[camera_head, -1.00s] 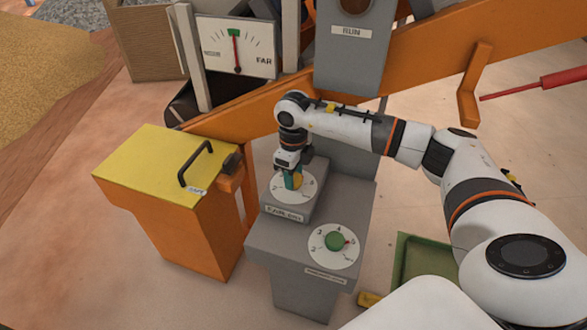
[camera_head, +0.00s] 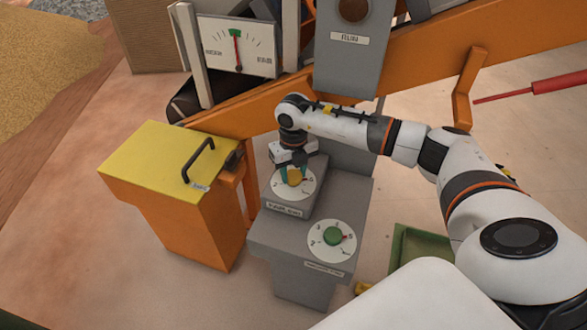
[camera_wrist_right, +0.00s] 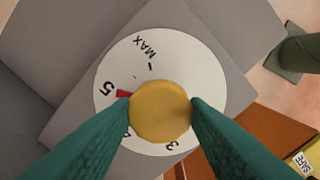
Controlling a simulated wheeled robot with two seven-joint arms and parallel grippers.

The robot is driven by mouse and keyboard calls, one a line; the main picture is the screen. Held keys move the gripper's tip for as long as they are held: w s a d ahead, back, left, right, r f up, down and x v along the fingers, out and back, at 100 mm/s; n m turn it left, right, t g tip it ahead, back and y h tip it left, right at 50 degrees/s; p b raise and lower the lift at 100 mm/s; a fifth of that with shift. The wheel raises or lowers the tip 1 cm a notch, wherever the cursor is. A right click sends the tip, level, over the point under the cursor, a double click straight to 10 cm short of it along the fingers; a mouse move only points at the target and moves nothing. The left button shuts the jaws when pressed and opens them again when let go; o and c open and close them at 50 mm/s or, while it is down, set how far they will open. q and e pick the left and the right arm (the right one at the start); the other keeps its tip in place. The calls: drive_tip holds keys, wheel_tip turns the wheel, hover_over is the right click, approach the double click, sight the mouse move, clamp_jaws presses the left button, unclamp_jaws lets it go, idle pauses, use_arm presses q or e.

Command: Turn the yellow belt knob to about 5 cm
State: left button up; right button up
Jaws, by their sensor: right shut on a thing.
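The yellow belt knob (camera_wrist_right: 160,111) sits on a white dial (camera_wrist_right: 205,75) with marks including 3, 5 and MAX. In the right wrist view its red pointer lies just beside the 5, slightly toward the lower numbers. My right gripper (camera_wrist_right: 160,108) is shut on the knob, with one teal fingertip on each side. In the head view the knob (camera_head: 295,177) shows between the fingers, on the upper step of the grey console (camera_head: 325,200). Part of the dial's lower numbers is hidden by the fingers. My left gripper is not in view.
A yellow-topped orange box (camera_head: 155,160) with a black handle is left of the console. A gauge (camera_head: 237,50) and an orange beam (camera_head: 425,60) are behind. A green tray (camera_head: 408,250) lies right.

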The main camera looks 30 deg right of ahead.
sight(293, 175)
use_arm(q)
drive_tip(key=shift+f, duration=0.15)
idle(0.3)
use_arm(e)
drive_tip(key=o, duration=1)
drive_tip(key=shift+r, duration=0.35)
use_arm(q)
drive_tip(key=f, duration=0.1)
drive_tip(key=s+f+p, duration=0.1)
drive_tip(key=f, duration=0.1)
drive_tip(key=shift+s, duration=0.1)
use_arm(e)
wheel_tip(293, 175, up, 7)
drive_tip(key=shift+f, duration=0.1)
drive_tip(key=shift+a, duration=0.1)
